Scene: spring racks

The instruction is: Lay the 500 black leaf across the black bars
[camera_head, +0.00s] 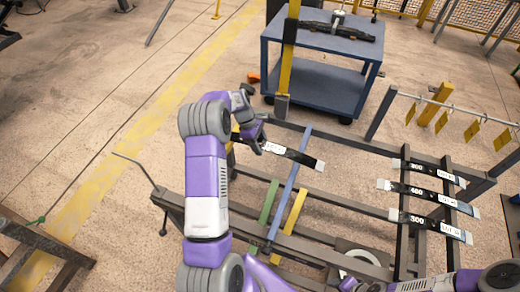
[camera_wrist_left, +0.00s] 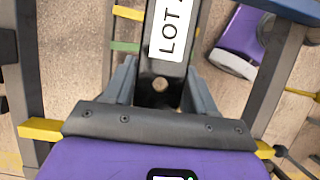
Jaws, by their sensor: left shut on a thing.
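My left gripper (camera_head: 258,142) is shut on a black leaf (camera_head: 300,157) with a white label and a silver end. The leaf is over the left part of the rack, near the blue bar; I cannot tell whether it touches it. In the left wrist view the leaf (camera_wrist_left: 160,85) runs between the two grey fingers, and its label reads "LOT"; its number is not readable. The black bars (camera_head: 402,255) are at the right of the rack, with several labelled leaves across them, such as a leaf marked 400 (camera_head: 430,196). My right gripper is out of view.
A blue bar (camera_head: 290,190), a green bar (camera_head: 268,203) and a yellow bar (camera_head: 294,213) cross the rack's left part. A yellow post (camera_head: 287,60) rises behind the rack before a blue cart (camera_head: 315,85). Yellow tags (camera_head: 472,131) hang at the right.

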